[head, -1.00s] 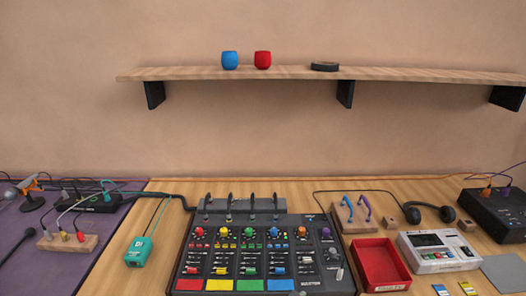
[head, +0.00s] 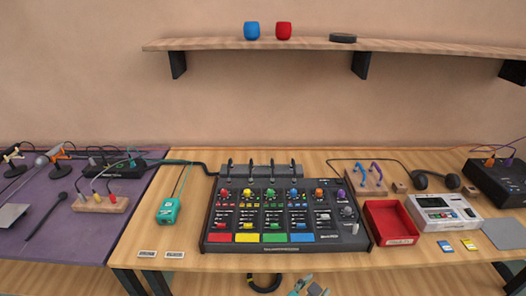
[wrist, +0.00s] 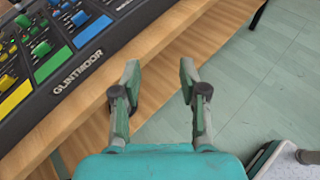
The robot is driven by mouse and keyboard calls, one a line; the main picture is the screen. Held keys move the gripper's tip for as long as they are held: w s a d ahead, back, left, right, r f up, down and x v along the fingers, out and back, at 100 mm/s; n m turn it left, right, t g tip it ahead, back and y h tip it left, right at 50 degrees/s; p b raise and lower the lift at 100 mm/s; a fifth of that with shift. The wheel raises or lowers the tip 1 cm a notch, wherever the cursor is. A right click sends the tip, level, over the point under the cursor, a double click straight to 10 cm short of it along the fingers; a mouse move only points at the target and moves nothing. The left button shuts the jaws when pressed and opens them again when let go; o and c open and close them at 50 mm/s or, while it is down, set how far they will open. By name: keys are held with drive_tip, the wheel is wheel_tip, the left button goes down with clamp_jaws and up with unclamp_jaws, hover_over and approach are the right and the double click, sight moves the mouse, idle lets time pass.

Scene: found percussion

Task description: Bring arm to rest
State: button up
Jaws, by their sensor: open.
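My gripper (wrist: 159,74) shows in the wrist view with its two fingers apart and nothing between them. Below the gap lie the wooden table edge and the green floor. In the head view my gripper (head: 303,284) is small at the bottom edge, in front of the table and clear of it. The mixer (head: 286,216), a black console with colored knobs and pads, sits on the table behind it. The mixer also shows at the upper left of the wrist view (wrist: 62,88).
The wooden table (head: 140,228) has its front edge between my gripper and the mixer. A red tray (head: 390,222) and a white device (head: 443,213) stand right of the mixer. A teal box (head: 168,211) is to its left. A shelf (head: 220,45) with cups hangs above.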

drive_tip(key=s+d+f+m+t+y, duration=0.1)
drive_tip(key=s+d+f+m+y, duration=0.1)
drive_tip(key=s+f+m+y, duration=0.45)
drive_tip(key=s+d+f+m+t+y, duration=0.1)
drive_tip(key=s+d+f+m, duration=0.3)
drive_tip(key=s, duration=0.6)
drive_tip(key=s+r+m+t, duration=0.1)
drive_tip(key=s+r+m, duration=0.4)
drive_tip(key=s+m, duration=0.3)
drive_tip(key=s+r+m+t, duration=0.1)
drive_tip(key=s+r+m, duration=0.5)
drive_tip(key=s+m, duration=0.2)
drive_tip(key=shift+s+t+y, duration=0.3)
drive_tip(key=shift+s+y, duration=0.15)
drive_tip(key=shift+s, duration=0.55)
